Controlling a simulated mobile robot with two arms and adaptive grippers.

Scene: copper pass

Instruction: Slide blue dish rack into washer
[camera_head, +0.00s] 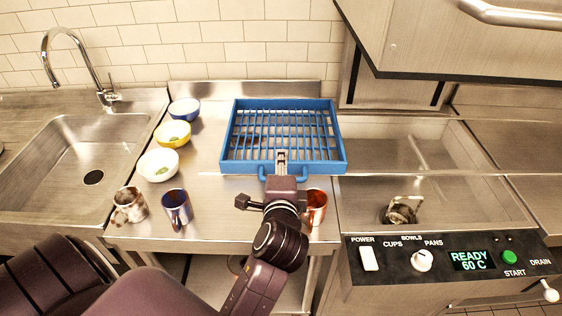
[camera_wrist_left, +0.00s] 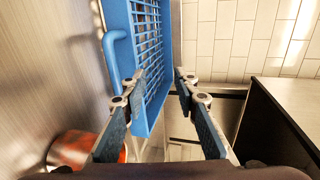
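The blue dish rack (camera_head: 341,160) sits on the steel counter left of the washer, its slatted floor bare. Its front handle (camera_head: 269,174) faces me, partly hidden by my left gripper. My left gripper (camera_head: 281,156) is over the handle and front wall. In the left wrist view the two fingers (camera_wrist_left: 156,90) are apart, with the rack (camera_wrist_left: 116,15) beyond and between them; I cannot tell whether they touch it. The washer basin (camera_head: 450,165) is open at the right, below its raised hood (camera_head: 450,40). My right gripper is not in view.
A copper mug (camera_head: 317,208) stands just right of my left wrist. Two more mugs (camera_head: 130,204) (camera_head: 177,208) and three bowls (camera_head: 158,165) stand left of the rack. A shiny metal object (camera_head: 402,210) lies in the basin. The control panel (camera_head: 450,262) reads READY 60 C. A sink (camera_head: 90,150) is far left.

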